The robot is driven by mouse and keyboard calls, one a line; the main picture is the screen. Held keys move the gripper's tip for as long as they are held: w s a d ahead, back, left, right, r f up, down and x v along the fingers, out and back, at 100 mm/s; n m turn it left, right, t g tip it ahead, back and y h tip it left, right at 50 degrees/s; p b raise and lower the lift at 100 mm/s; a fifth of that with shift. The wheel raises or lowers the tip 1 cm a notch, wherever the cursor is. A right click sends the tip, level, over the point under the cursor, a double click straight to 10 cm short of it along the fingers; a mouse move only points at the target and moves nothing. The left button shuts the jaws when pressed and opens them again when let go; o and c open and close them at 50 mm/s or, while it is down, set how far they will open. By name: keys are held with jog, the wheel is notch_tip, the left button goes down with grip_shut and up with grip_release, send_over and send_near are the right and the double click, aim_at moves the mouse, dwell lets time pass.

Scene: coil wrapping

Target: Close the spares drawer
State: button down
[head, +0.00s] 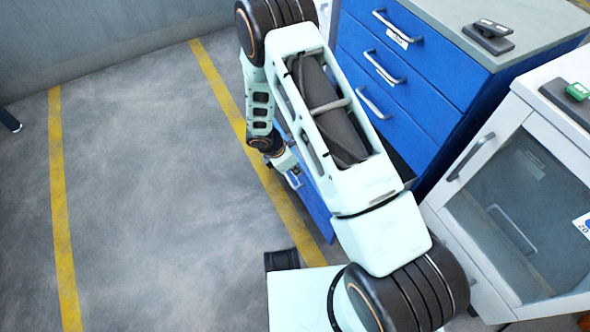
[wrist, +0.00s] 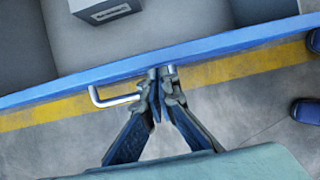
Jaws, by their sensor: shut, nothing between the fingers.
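The blue cabinet (head: 400,75) has an open low drawer. Its blue front (head: 315,205) stands out from the cabinet, partly hidden behind my arm. In the wrist view the drawer front (wrist: 215,52) crosses the picture, with a metal bar handle (wrist: 118,101) on its outer side. A small grey box (wrist: 103,10) lies inside on the grey drawer floor. My gripper (wrist: 160,78) is shut and empty, its fingertips at the drawer front by the right end of the handle. Contact is hard to tell. The gripper's tips are hard to make out in the head view.
Several closed blue drawers with handles sit above the open one. A white cabinet with a glass door (head: 530,205) stands to the right. Yellow lines (head: 63,200) mark the grey floor, which is clear to the left. A dark device (head: 488,36) lies on the cabinet top.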

jog(key=w+d+p, duration=0.1)
jog(key=w+d, duration=0.4)
jog(key=d, duration=0.8)
jog(key=w+d+p, duration=0.1)
jog(key=w+d, duration=0.5)
jog(key=d, duration=0.7)
